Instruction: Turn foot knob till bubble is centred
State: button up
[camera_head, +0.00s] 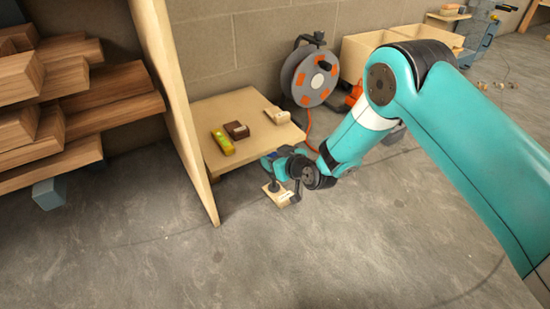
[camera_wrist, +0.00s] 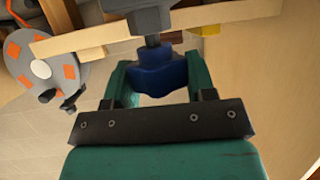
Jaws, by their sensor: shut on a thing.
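The dark blue lobed foot knob (camera_wrist: 160,77) sits under a grey threaded stem (camera_wrist: 152,22) at the underside of the small table (camera_head: 246,103). My gripper (camera_wrist: 158,88) has its teal fingers on either side of the knob and is shut on it. In the head view my gripper (camera_head: 283,163) is low at the table's front right corner, and my wrist hides most of the knob. A yellow-green spirit level (camera_head: 222,141) lies on the table's left part. Its bubble is too small to read.
A dark brown block (camera_head: 237,130) and a pale wooden piece (camera_head: 277,115) lie on the tabletop. An orange-and-grey cable reel (camera_head: 310,78) stands behind it. A tall wooden panel (camera_head: 178,100) and stacked timber (camera_head: 60,100) are left. The floor in front is clear.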

jog(key=shift+r+h+p, duration=0.15)
jog(key=shift+h+p, duration=0.25)
jog(key=shift+p, duration=0.15)
jog(key=shift+s+a+r+m+t+h+p, duration=0.1)
jog(key=shift+m+t+h+p, duration=0.35)
jog(key=shift+m+p, duration=0.35)
jog(key=shift+s+f+m+t+h+p, duration=0.1)
jog(key=shift+f+m+t+h+p, duration=0.1)
jog(key=shift+m+t+h+p, duration=0.55)
jog(key=m+h, duration=0.1)
jog(key=h, duration=0.1)
jog(key=m+h+b, duration=0.1)
jog(key=m+h, duration=0.3)
jog(key=shift+f+m+t+b, duration=0.25)
jog(key=shift+f+t+b, duration=0.05)
jog(key=shift+t+b, duration=0.1)
jog(key=m+h+b, duration=0.1)
jog(key=m+h, duration=0.1)
jog(key=shift+h+b, duration=0.35)
jog(key=shift+h, duration=0.05)
jog(key=shift+m+g+h, duration=0.4)
jog(key=shift+m, duration=0.2)
jog(key=shift+b, duration=0.3)
jog(key=o, duration=0.9)
jog(key=shift+r, duration=0.15)
